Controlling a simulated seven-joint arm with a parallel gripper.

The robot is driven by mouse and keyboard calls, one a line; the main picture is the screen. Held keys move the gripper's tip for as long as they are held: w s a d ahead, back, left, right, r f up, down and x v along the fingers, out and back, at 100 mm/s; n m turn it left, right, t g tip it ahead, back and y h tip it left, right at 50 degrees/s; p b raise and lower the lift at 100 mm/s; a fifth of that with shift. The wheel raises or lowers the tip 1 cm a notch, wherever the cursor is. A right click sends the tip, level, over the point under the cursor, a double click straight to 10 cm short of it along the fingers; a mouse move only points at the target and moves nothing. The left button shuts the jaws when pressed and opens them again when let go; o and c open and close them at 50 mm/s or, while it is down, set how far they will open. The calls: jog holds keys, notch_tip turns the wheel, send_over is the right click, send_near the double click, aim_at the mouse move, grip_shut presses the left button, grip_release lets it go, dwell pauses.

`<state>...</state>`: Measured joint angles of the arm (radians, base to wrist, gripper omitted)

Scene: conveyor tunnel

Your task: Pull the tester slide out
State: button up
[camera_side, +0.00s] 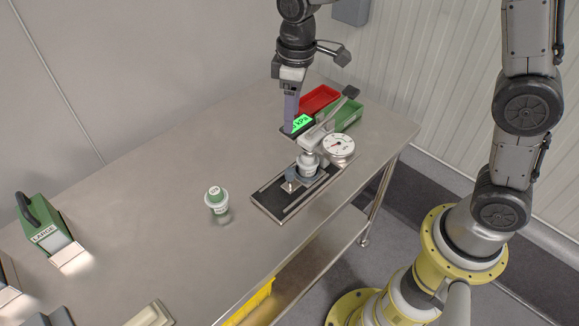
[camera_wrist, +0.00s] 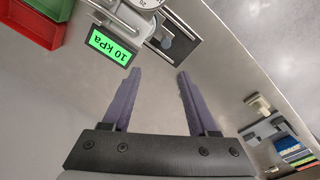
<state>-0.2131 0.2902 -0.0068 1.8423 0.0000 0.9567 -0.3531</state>
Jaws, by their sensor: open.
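The tester (camera_side: 318,135) stands on the steel table, with a round dial gauge (camera_side: 338,147) and a lit green display (camera_side: 301,123); the display reads 10 kPa in the wrist view (camera_wrist: 110,46). Its dark base plate with pale rails (camera_side: 270,203) reaches toward the table's front. A small grey knob (camera_side: 290,180), apparently on the slide, stands there in front of the press head; how far the slide sits in is unclear. My gripper (camera_side: 290,128) is open and empty, pointing down beside the display. In the wrist view its fingertips (camera_wrist: 160,71) are apart, with bare table between them.
A red bin (camera_side: 319,98) and a green bin (camera_side: 348,114) stand behind the tester. A green-capped bottle (camera_side: 216,198) stands left of the base plate. A green handled block marked LARGE (camera_side: 45,228) is at far left. The table between is clear.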

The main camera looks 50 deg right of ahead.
aim_at(289, 170)
jog(key=shift+g, duration=0.3)
jog(key=f, duration=1.1)
jog(key=a+f, duration=0.1)
jog(key=f, duration=0.4)
jog(key=shift+s+f, duration=0.1)
jog(key=shift+f, duration=0.05)
grip_shut()
dwell(0.6)
